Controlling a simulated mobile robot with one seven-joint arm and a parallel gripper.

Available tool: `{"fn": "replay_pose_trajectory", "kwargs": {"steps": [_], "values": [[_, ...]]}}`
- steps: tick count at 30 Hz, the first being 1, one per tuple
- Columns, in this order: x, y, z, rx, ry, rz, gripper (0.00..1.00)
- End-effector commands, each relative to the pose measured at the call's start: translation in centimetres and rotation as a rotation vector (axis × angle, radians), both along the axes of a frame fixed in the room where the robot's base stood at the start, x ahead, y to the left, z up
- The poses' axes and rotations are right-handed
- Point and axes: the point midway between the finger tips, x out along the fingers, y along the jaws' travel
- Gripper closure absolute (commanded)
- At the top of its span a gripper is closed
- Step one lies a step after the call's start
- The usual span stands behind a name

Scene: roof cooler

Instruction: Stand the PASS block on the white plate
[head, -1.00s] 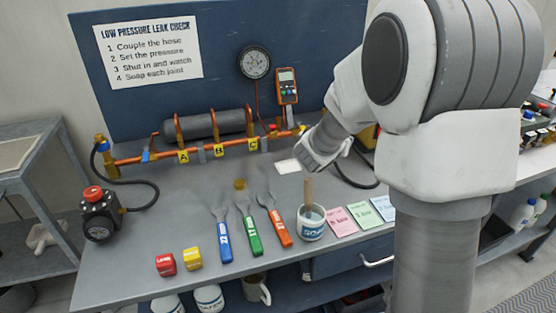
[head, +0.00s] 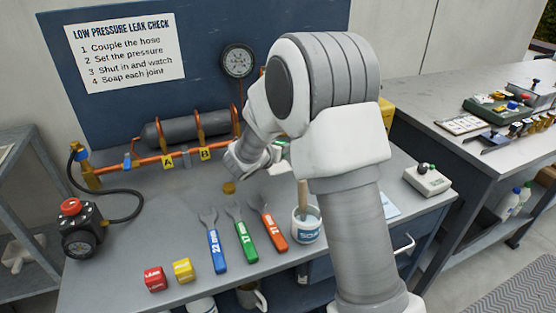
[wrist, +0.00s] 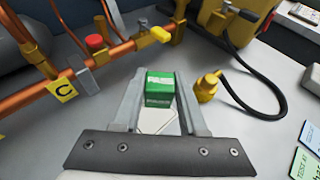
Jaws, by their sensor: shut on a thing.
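A green block with white lettering, which I take for the PASS block (wrist: 160,80), is between the two fingers of my gripper (wrist: 160,90) in the wrist view. My gripper is shut on it. The lettering is too small to read surely. The white plate (wrist: 158,122) lies flat on the grey bench, showing between the fingers just on the near side of the block. I cannot tell whether the block touches the plate or hangs above it. In the head view my wrist hides most of the gripper, the block and the plate.
Copper pipework (wrist: 98,55) with a red knob and yellow lever stands close left of the gripper. A brass fitting (wrist: 206,87) on a black hose is close right. Wrenches (head: 240,232), a pot (head: 306,226) and red (head: 154,279) and yellow (head: 183,270) blocks lie nearer the front.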

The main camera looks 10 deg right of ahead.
Motion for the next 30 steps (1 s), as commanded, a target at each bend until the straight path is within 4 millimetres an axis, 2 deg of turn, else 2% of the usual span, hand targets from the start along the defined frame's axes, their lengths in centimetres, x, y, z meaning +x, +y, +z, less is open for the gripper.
{"fn": "replay_pose_trajectory", "kwargs": {"steps": [5, 12, 24, 25, 30], "values": [[0.3, 0.6, -0.9, 0.001, 0.002, 0.0, 1.0], [0.3, 0.5, -4.4, 0.0, 0.002, -0.001, 1.0], [0.3, 0.6, -4.8, 0.0, 0.0, 0.0, 1.0], [0.3, 0.6, -4.8, 0.001, 0.001, 0.0, 0.56], [0.3, 0.6, -4.7, 0.001, 0.001, 0.0, 0.28]]}}
